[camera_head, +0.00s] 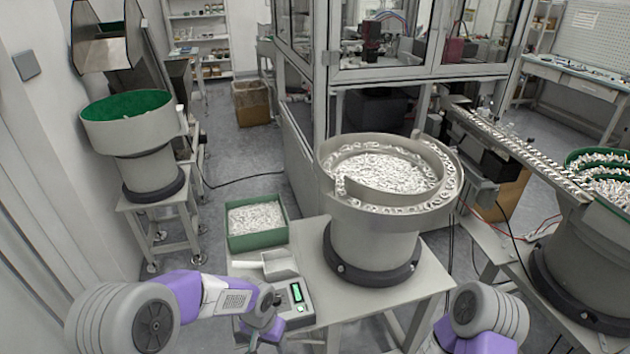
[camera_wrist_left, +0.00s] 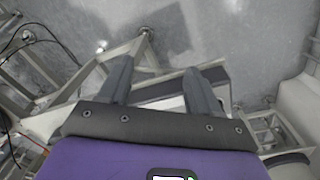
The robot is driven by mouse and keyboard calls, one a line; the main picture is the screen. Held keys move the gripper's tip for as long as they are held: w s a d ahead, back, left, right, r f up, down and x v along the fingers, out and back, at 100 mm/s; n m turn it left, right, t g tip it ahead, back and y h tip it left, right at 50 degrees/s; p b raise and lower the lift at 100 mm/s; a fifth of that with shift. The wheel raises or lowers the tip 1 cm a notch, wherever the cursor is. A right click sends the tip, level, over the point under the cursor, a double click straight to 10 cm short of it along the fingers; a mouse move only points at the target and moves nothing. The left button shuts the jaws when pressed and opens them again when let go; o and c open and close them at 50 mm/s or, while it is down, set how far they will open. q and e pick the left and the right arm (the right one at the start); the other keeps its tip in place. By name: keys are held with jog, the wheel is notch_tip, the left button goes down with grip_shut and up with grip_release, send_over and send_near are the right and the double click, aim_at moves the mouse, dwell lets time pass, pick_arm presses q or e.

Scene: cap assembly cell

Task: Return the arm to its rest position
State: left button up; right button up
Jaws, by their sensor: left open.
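My left arm comes in from the lower left of the head view. Its gripper (camera_head: 265,332) hangs at the front edge of the small table, beside the scale. In the left wrist view the two dark fingers of the left gripper (camera_wrist_left: 158,82) stand apart with nothing held between them. A table edge and grey floor show beyond them. My right arm shows only in part at the bottom right of the head view, and its gripper is out of the picture.
The table (camera_head: 385,304) holds a scale (camera_head: 297,293) with a green display, a metal scoop (camera_head: 280,264), a green bin (camera_head: 258,224) of small parts and a bowl feeder (camera_head: 375,240). Another feeder (camera_head: 135,140) stands at left. Open floor (camera_head: 235,165) lies behind the bin.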

pick_arm(q)
jog(key=s+d+f+n+h, duration=0.1)
jog(key=s+f+n, duration=0.2)
jog(key=s+f, duration=0.3)
jog(key=s+f+n+h, duration=0.2)
jog(key=s+f, duration=0.5)
jog(key=f, duration=0.4)
jog(key=shift+d+f+n+t+h, duration=0.3)
jog(key=shift+d+f+n, duration=0.1)
jog(key=shift+n, duration=0.1)
dwell(4.4)
